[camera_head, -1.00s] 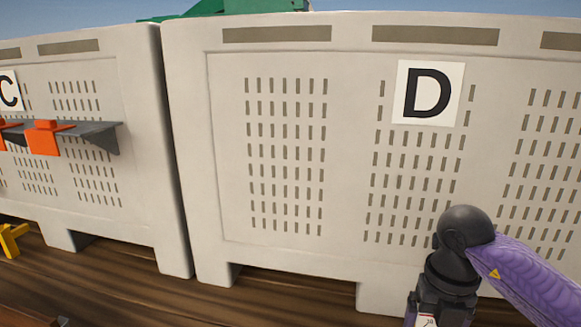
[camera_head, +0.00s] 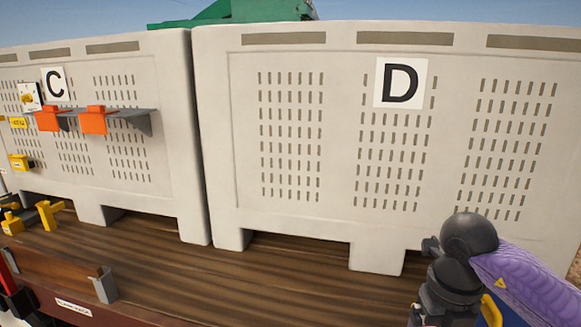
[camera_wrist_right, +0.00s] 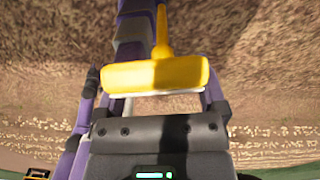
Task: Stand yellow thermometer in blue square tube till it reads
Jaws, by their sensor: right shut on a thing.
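The yellow thermometer (camera_wrist_right: 155,74) shows in the right wrist view as a wide yellow head with a yellow stem running up and away. My right gripper (camera_wrist_right: 155,95) is shut on it at the head. In the head view my right wrist is at the lower right, and a small yellow part (camera_head: 491,310) shows beside it; the gripper's fingers are hidden or below the frame. My left gripper is not in view.
Two large pale crates marked C (camera_head: 120,170) and D (camera_head: 290,215) stand on a brown wooden deck (camera_head: 220,285). Crate C bears a grey shelf (camera_head: 130,114) with orange blocks (camera_head: 93,120). Yellow pieces (camera_head: 48,214) lie at the left. The deck before crate D is clear.

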